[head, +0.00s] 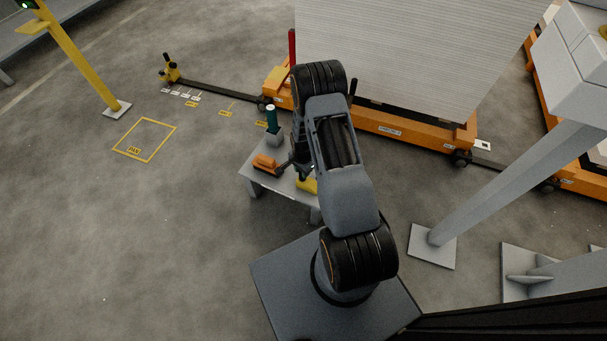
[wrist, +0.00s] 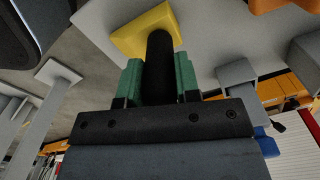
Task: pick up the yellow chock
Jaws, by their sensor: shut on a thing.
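The yellow chock (wrist: 146,32) has a thick black upright handle (wrist: 159,68). In the wrist view the green finger pads of my gripper (wrist: 160,80) close on both sides of this handle. In the head view part of the yellow chock (head: 307,184) shows beside my arm at the near right of the small grey table (head: 255,180); my arm hides the rest. I cannot tell whether the chock touches the table top.
An orange chock (head: 267,163) lies on the table left of my gripper. A grey block with a dark green cylinder (head: 272,120) stands at the table's back. An orange cart with a pale stack (head: 390,127) is behind. Open floor lies left.

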